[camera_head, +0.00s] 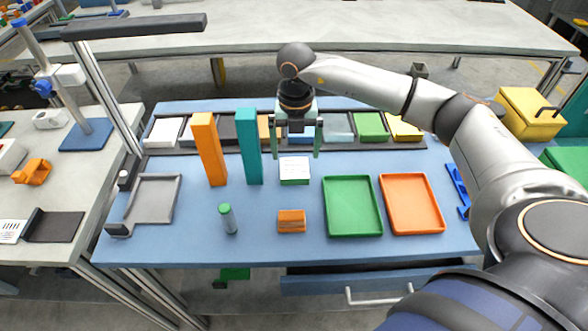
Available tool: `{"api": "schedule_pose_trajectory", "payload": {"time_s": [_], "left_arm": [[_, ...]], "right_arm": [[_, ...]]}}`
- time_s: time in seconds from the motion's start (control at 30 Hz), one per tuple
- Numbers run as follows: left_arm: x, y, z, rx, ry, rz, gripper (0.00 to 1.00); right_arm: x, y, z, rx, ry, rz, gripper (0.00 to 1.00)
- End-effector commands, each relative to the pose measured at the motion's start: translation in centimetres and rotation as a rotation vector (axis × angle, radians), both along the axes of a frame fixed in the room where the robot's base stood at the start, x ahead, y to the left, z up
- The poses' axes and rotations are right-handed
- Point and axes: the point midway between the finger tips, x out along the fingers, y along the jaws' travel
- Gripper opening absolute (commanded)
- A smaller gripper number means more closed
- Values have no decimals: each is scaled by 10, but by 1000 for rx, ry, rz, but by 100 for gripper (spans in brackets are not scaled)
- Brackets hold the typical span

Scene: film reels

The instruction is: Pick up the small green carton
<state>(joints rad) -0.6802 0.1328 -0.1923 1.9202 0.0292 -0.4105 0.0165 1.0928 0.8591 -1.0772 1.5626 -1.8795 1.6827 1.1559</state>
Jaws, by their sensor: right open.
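The small green carton (294,180) stands on the blue tabletop near the middle; its top looks white and its front side is green. My right gripper (296,153) is above and slightly behind the carton in the picture, pointing down. Its two fingers are spread wide with nothing seen between them. I cannot tell the exact height of the fingertips over the carton. My left gripper is not in view.
A tall teal block (249,150) and a tall orange block (209,150) stand left of the carton. A small orange box (291,221) and a green-capped cylinder (228,219) stand in front. Green (352,233) and orange (412,230) trays lie right; a grey tray (153,200) lies left.

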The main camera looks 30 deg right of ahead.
Motion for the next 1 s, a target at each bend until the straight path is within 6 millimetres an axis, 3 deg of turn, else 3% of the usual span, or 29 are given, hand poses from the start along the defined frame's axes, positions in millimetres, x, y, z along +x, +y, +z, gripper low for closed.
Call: {"api": "schedule_pose_trajectory", "payload": {"time_s": [0.17, 0.4, 0.73, 1.0], "left_arm": [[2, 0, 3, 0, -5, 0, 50], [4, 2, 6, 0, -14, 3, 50], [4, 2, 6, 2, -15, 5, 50], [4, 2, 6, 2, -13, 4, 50]], "right_arm": [[1, 0, -15, 0, 4, -1, 100], [5, -1, -50, 1, 3, 0, 100], [5, -1, -56, 1, -1, 1, 100], [5, -1, -56, 0, 0, 1, 70]]}}
